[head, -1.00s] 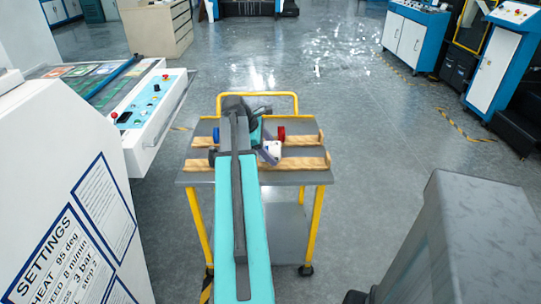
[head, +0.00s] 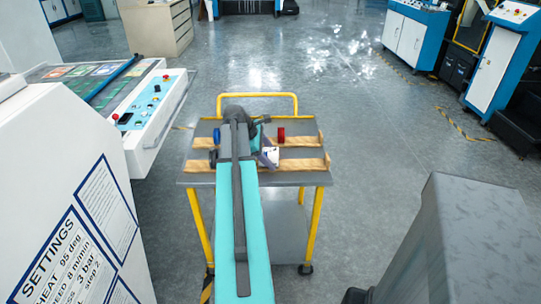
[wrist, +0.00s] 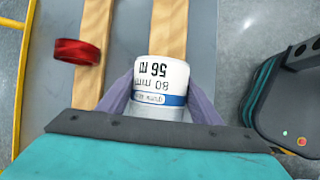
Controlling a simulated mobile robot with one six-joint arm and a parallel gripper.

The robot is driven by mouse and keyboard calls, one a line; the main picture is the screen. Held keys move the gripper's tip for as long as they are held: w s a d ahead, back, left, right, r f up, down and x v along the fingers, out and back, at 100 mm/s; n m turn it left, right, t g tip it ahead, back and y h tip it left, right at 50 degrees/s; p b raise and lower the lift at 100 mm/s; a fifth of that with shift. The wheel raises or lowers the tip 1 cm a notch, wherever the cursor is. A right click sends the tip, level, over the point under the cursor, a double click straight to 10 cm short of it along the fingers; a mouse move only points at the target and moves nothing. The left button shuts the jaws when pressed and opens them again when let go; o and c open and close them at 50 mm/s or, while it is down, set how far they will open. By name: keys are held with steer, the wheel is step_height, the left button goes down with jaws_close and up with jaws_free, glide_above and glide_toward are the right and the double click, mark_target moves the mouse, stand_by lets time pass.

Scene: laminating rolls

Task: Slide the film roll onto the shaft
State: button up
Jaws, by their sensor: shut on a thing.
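A white film roll (wrist: 158,72) with a blue band and printed label ("56", "80 mm") sits between the two purple fingers of my gripper (wrist: 160,98) in the wrist view. The fingers are shut on its sides. In the head view the white roll (head: 271,157) shows just right of my arm, over the cart's front wooden rail, with my gripper (head: 267,154) at it. I cannot tell whether the roll touches the rail. I cannot make out the shaft in either view.
A yellow-framed grey cart (head: 195,178) carries two wooden rails (head: 302,164). A red-ended roll (head: 281,135) is right of my arm, a blue-ended one (head: 217,134) left. A white machine (head: 60,190) stands left. Open floor lies beyond the cart.

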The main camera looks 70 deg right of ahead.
steer(key=shift+f, duration=0.1)
steer(key=o, duration=1.1)
steer(key=shift+o, duration=0.2)
steer(key=shift+f+b, duration=0.2)
steer(key=shift+b, duration=0.45)
steer(key=v, duration=1.4)
steer(key=shift+w+d+b, duration=0.2)
steer(key=shift+w+b, duration=0.1)
steer(key=shift+b, duration=0.1)
